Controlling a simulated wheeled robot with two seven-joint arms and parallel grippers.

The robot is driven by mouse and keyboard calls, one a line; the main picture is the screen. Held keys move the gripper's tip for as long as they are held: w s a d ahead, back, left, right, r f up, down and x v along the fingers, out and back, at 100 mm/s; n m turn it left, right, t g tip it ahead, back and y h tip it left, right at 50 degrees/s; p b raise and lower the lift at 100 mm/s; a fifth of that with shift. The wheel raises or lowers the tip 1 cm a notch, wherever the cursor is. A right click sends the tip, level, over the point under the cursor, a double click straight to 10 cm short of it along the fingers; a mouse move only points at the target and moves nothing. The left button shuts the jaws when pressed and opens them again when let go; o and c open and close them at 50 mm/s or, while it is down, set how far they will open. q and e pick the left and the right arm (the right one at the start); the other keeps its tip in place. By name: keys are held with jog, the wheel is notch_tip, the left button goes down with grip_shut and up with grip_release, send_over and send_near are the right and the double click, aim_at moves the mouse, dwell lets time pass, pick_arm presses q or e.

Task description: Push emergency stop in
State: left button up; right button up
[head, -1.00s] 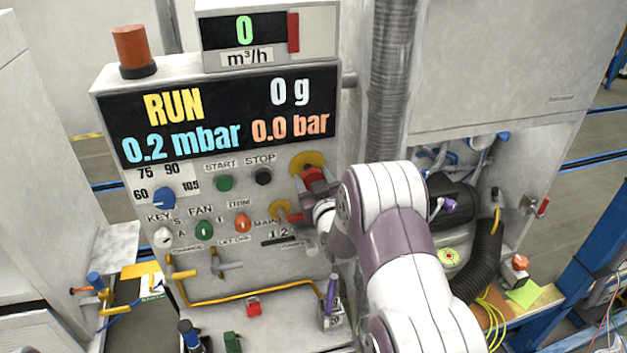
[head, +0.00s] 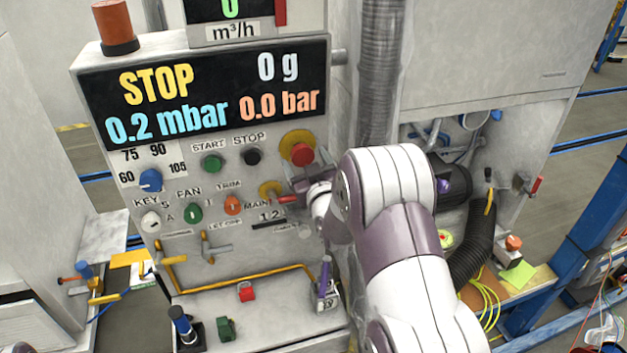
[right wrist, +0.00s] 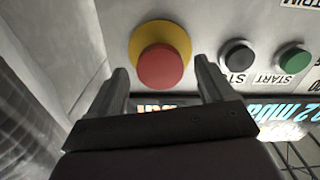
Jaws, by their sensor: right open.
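The emergency stop is a red mushroom button (head: 302,154) on a round yellow plate (head: 297,142), at the upper right of the control panel (head: 240,190). In the right wrist view the red button (right wrist: 160,67) shows in front of my right gripper (right wrist: 165,75), between its two spread fingers and apart from them. In the head view my right gripper (head: 305,178) is just below the button, partly hidden by my own arm. It is open and empty. The display (head: 205,92) reads STOP, 0.2 mbar, 0 g and 0.0 bar. My left gripper is not in view.
A green start button (head: 211,163) and a black stop button (head: 252,157) sit left of the emergency stop. A red-handled main switch (head: 284,198) is close below it. A ribbed duct (head: 381,70) rises to the right. A yellow rail (head: 235,281) runs along the lower panel.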

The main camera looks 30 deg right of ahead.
jog(key=b+v, duration=0.2)
jog(key=v, duration=0.7)
jog(key=shift+s, duration=0.2)
